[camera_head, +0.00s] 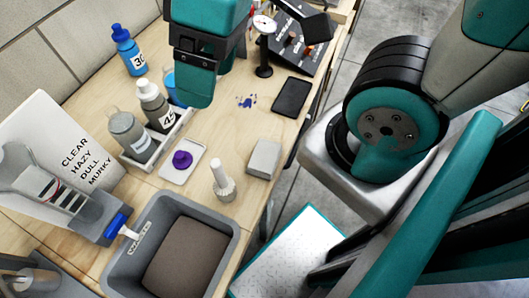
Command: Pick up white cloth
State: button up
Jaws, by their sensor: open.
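A pale, off-white block-shaped thing (264,159) lies on the wooden bench near its right edge. It may be the folded white cloth, but I cannot tell for sure. No other thing on the bench looks clearly like a cloth. My gripper (195,98), teal and dark grey, hangs over the bench at the upper middle, above and left of the pale block and apart from it. Its finger gap is hard to see from this side, and nothing shows held in it. It hides part of a blue bottle (169,83) behind it.
A grey tub (229,235) stands at the front of the wooden bench (210,135). A bottle rack (158,146), a purple-knobbed plate (183,160) and a pale upright fitting (221,182) stand left of the block.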

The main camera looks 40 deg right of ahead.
aim_at(264, 159)
jog(key=k, duration=1.3)
jog(key=z, duration=0.55)
jog(key=i, duration=0.9)
jog(key=u, duration=0.15)
